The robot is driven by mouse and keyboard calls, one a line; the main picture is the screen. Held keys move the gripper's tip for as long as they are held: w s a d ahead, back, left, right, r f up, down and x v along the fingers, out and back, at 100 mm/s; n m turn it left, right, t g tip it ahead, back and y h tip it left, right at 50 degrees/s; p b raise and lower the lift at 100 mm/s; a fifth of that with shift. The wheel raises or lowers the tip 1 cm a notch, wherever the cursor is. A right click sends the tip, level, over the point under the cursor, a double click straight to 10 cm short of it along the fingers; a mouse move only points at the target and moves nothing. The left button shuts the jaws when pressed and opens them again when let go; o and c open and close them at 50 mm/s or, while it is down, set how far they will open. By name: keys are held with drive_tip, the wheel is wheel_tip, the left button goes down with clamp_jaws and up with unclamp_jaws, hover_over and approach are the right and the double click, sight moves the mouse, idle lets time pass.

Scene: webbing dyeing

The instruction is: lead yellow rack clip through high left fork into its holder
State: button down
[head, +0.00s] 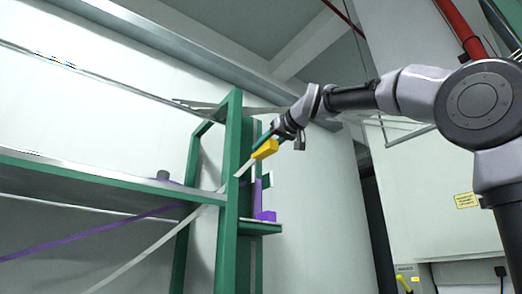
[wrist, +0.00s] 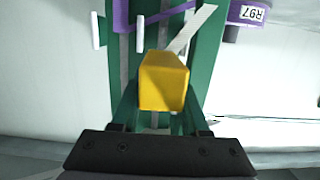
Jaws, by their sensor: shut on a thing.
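My gripper (head: 276,140) is shut on the yellow rack clip (head: 265,149) and holds it in the air beside the green upright. In the wrist view the yellow clip (wrist: 163,82) sits between the fingertips of my gripper (wrist: 160,100). A pale webbing strip (wrist: 191,31) runs from the clip up and to the right. In the head view the pale strip (head: 150,247) rises from the lower left toward the upright. White prongs (wrist: 97,30) show on the green frame in the wrist view. I cannot tell which is the high left fork. I cannot make out the clip's holder.
The green rack upright (head: 232,150) stands left of my gripper. A purple clip (head: 266,216) rests on a green bracket (head: 260,228) below, with purple webbing (head: 90,232) running left. A purple part labelled R97 (wrist: 248,12) is at the wrist view's top right. Open space lies right of the rack.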

drive_tip(key=shift+w+a+r, duration=0.7)
drive_tip(key=shift+w+a, duration=2.55)
drive_tip(key=shift+w, duration=1.6)
drive_tip(key=shift+a+f, duration=0.2)
drive_tip(key=shift+f, duration=9.65)
drive_tip(key=shift+c, duration=1.6)
unclamp_jaws()
drive_tip(key=shift+s, duration=0.1)
